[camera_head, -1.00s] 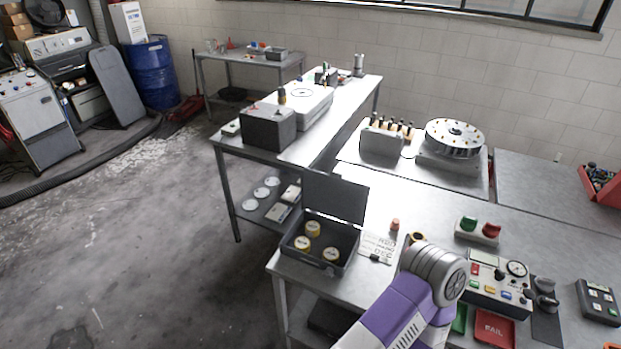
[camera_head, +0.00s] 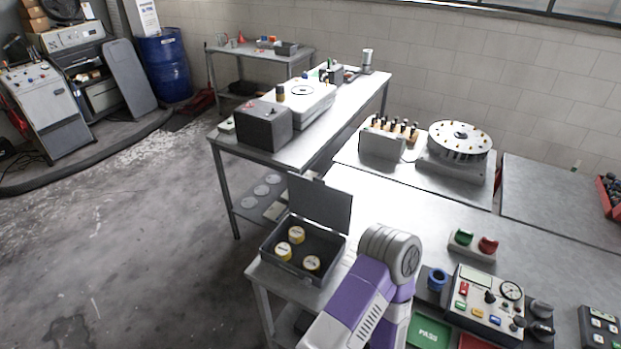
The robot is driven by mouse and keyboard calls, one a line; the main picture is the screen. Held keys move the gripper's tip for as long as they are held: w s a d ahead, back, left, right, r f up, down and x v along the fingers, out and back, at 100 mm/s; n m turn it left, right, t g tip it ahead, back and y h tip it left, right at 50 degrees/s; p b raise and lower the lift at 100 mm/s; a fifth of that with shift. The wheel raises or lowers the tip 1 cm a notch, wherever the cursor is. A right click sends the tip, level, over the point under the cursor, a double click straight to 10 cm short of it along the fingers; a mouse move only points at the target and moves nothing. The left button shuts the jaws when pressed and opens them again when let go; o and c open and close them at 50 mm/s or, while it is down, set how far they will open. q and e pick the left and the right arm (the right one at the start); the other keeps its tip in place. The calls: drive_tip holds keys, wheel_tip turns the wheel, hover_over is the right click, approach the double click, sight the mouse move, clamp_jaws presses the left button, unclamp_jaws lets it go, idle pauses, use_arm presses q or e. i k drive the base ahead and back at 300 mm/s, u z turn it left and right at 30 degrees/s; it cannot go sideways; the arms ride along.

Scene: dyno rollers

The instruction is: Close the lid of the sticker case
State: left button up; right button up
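The sticker case (camera_head: 318,270) is a dark grey box on the near left corner of the metal table. Its lid (camera_head: 320,205) stands open, raised at the back edge. Several yellow-and-white sticker rolls (camera_head: 297,234) lie inside it. One purple and grey arm of mine reaches up from the bottom edge, just right of the case. Its gripper does not show, and I cannot tell which arm it is. No gripper is visible in this view.
A control panel (camera_head: 487,303) with buttons, a green PASS tray (camera_head: 429,332) and a red-and-green button box (camera_head: 473,244) are to the right. A rotary drum (camera_head: 460,141) stands behind. The table middle (camera_head: 400,205) is clear.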

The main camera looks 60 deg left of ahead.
sight(329, 207)
drive_tip(key=u, duration=1.95)
drive_tip(key=k, duration=0.5)
drive_tip(key=u, duration=1.3)
drive_tip(key=i, duration=4.05)
drive_tip(key=z, duration=3.6)
